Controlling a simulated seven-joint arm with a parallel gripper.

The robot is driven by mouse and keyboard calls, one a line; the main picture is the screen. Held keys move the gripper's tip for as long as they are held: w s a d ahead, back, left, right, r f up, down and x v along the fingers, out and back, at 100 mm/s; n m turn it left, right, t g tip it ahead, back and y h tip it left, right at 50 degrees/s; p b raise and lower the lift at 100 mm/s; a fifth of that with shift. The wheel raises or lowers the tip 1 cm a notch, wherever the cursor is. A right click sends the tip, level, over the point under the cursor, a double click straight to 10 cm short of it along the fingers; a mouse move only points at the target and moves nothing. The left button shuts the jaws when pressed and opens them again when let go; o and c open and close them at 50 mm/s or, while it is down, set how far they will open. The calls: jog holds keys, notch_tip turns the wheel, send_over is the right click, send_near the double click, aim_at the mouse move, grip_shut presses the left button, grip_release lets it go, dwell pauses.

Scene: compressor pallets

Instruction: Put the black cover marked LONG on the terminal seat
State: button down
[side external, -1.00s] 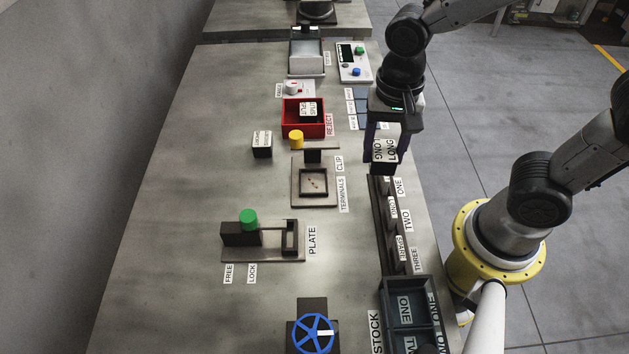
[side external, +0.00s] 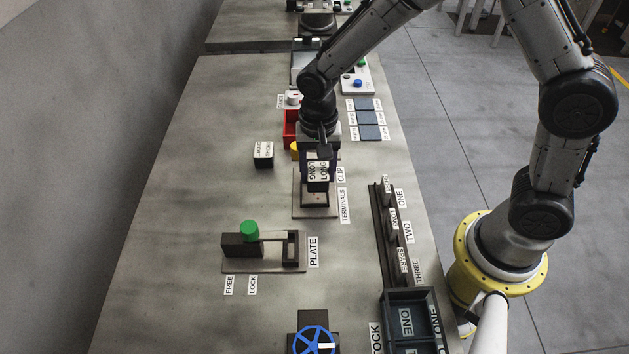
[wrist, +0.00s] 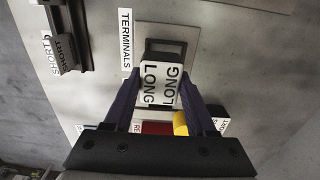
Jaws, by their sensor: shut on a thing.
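The black cover marked LONG (side external: 318,186) is held between the fingers of my gripper (side external: 317,160), with white LONG labels on its faces. In the wrist view the cover (wrist: 160,84) sits between the two purple fingers of my gripper (wrist: 160,103). It is over or at the terminal seat (side external: 315,208), a dark frame on a grey base plate beside the TERMINALS label. The seat also shows just beyond the cover in the wrist view (wrist: 166,36). The cover hides much of the seat, so I cannot tell whether they touch.
A yellow knob (side external: 295,150) by the CLIP label and the red reject bin (side external: 290,125) stand just behind my gripper. A small black labelled block (side external: 263,154) is to the left. The rail (side external: 385,225) with other covers is at right. The green-knobbed plate fixture (side external: 250,232) is in front.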

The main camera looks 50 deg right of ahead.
aim_at(316, 195)
jog(key=shift+w+a+f, duration=0.1)
jog(key=shift+w+f, duration=0.2)
jog(key=shift+f, duration=0.1)
notch_tip(316, 195, down, 3)
jog(key=shift+w+f, duration=0.1)
jog(key=shift+f, duration=0.05)
jog(key=shift+f, duration=0.15)
jog(key=shift+f, duration=0.6)
jog(key=shift+c, duration=1.1)
grip_release()
notch_tip(316, 195, up, 14)
jog(key=shift+f, duration=0.1)
